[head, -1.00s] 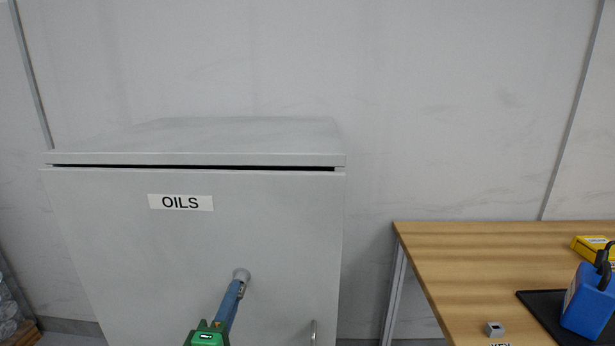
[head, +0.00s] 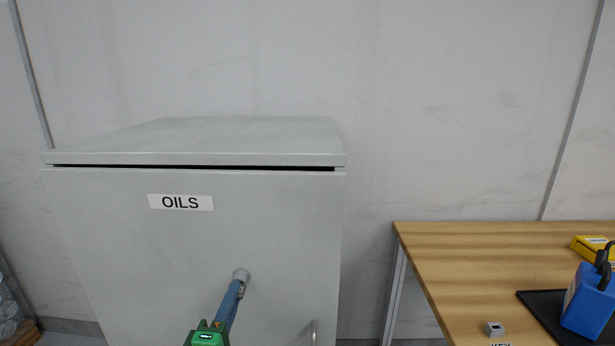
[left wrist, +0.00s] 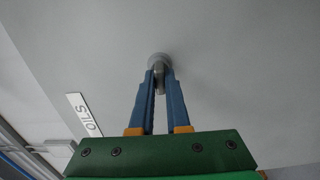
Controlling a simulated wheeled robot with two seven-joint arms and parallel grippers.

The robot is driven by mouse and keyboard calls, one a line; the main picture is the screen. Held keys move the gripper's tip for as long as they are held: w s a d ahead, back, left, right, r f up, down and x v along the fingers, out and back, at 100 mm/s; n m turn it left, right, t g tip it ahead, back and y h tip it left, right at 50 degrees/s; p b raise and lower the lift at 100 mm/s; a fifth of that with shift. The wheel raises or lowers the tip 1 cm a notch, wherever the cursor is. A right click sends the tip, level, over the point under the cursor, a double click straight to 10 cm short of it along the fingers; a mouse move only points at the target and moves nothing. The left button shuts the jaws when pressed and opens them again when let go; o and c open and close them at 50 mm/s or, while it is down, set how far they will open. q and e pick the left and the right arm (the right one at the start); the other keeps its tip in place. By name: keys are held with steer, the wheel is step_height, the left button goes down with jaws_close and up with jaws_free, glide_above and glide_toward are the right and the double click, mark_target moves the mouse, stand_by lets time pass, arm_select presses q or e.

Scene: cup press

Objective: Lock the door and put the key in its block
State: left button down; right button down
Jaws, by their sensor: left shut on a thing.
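The grey cabinet door (head: 110,235) bears an OILS label (head: 181,202) and looks closed. A round grey lock (head: 241,273) sits on the door and shows in the left wrist view (left wrist: 158,58). My left gripper (head: 239,289), with blue fingers, is at the lock. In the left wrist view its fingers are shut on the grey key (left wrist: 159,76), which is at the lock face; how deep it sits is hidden. The small grey key block (head: 494,329) stands on the table, a dark slot in its top. My right gripper is out of view.
A door handle (head: 313,332) is right of the lock. The wooden table (head: 450,270) stands to the right, with a black mat (head: 540,301), a blue object (head: 588,302) and a yellow box (head: 592,247). The table's left part is mostly clear.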

arm_select(q)
steer(key=shift+s, duration=0.7)
steer(key=s+p, duration=0.1)
steer(key=s, duration=0.1)
steer(key=shift+s+a, duration=0.1)
steer(key=shift+s, duration=0.3)
steer(key=shift+f, duration=0.15)
stand_by(0.3)
